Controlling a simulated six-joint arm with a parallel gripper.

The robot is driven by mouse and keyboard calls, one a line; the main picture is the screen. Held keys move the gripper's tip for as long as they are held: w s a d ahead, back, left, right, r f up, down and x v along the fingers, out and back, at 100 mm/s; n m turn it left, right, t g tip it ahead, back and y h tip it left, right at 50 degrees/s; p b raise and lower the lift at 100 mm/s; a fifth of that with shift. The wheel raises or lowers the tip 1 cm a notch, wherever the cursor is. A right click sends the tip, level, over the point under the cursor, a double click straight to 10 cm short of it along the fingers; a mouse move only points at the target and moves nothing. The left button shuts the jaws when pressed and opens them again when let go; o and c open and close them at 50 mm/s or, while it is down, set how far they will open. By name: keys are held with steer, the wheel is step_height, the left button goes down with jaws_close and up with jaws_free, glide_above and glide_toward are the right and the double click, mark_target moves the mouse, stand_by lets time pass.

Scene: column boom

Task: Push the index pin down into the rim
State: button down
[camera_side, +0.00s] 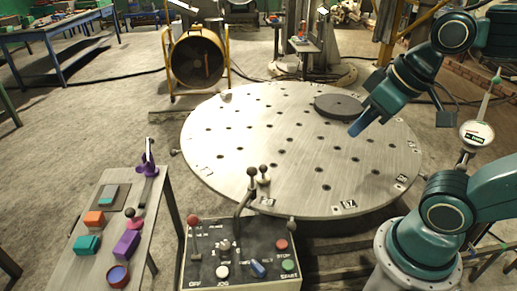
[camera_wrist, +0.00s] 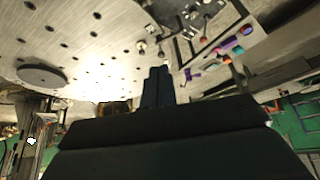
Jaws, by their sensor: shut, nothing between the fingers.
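My gripper (camera_side: 357,128) is shut and empty, its blue fingertips pointing down and left above the right part of the large round metal plate (camera_side: 230,135). In the wrist view my shut fingers (camera_wrist: 158,85) stand in the middle, with the plate (camera_wrist: 100,20) behind them. A small dark-topped knob on a pale base (camera_side: 264,175) stands at the plate's near rim; it looks like the index pin. It is far left of and nearer the camera than my gripper, not touching it. How deep it sits cannot be told.
A dark-knobbed lever (camera_side: 252,173) rises from the control box (camera_side: 240,255) close beside that knob. A grey disc (camera_side: 340,105) lies on the plate near my gripper. A dial gauge (camera_side: 477,133) stands at right. A side table (camera_side: 110,195) holds coloured blocks. The plate's middle is clear.

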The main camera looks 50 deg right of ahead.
steer(key=w, duration=0.1)
steer(key=m+g, duration=0.3)
steer(key=m, duration=0.6)
glide_above(253, 167)
steer(key=s, duration=0.3)
steer(key=s+x, duration=0.2)
steer(key=x, duration=0.7)
steer(key=shift+s+d+f, duration=0.15)
steer(key=shift+d+f, duration=0.15)
steer(key=shift+f, duration=0.1)
steer(key=shift+s+a+x, duration=0.1)
steer(key=shift+a+x, duration=0.05)
steer(key=shift+x, duration=3.35)
steer(key=shift+s+a+x, duration=0.15)
steer(key=shift+x, duration=3.4)
